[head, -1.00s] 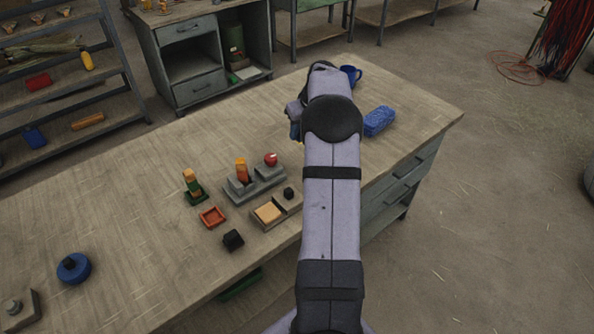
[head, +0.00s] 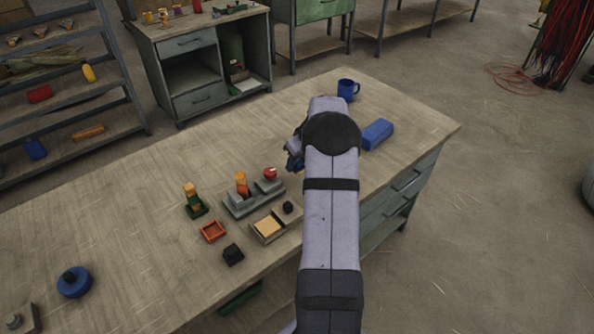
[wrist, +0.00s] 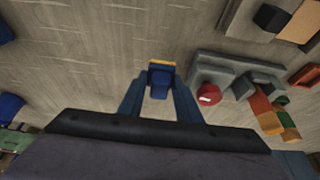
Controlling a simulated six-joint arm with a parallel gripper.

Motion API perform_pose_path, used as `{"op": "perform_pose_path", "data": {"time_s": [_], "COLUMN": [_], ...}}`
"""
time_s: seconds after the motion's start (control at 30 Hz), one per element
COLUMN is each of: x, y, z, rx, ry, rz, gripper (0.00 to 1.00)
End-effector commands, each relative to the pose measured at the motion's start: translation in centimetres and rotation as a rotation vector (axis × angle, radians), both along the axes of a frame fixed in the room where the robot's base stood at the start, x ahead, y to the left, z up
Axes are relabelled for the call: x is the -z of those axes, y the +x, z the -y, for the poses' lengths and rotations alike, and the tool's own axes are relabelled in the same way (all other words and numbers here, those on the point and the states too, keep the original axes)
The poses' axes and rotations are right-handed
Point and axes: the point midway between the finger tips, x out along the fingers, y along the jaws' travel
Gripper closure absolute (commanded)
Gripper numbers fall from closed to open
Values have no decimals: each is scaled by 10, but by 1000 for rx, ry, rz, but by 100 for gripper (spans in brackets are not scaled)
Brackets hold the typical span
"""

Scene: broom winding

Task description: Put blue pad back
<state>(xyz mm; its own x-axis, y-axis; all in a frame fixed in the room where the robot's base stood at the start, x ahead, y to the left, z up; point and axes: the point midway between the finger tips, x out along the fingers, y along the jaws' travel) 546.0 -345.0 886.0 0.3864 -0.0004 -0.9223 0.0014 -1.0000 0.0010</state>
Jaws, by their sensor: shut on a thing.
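My gripper (wrist: 160,93) is shut on a small blue pad (wrist: 160,79) with a yellow-orange edge, between its two blue fingers in the wrist view. In the head view my gripper (head: 294,158) is largely hidden by my arm, over the table just beyond the grey stepped stand (head: 240,210). The stand carries an orange upright block (head: 241,181) and a red round piece (head: 270,173). In the wrist view the stand (wrist: 225,66) lies to the right of the pad, apart from it. The pad's height above the table is hard to tell.
Near the stand are a green-based block (head: 193,203), a red tray (head: 212,232), a black cube (head: 233,254) and a wooden tray (head: 268,240). A blue box (head: 377,134) and blue mug (head: 347,89) are farther back. The table's left middle is clear.

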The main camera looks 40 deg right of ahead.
Motion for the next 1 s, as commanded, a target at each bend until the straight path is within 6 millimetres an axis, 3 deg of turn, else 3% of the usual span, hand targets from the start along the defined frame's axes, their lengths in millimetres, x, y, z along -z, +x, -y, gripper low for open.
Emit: {"op": "perform_pose_path", "data": {"time_s": [0.33, 0.63, 1.0], "x": [13, 43, 48], "y": [0, 0, 0], "z": [0, 0, 0], "rx": [1, 1, 0], "ry": [1, 1, -1], "rz": [-1, -2, 1], "gripper": [87, 87, 87]}}
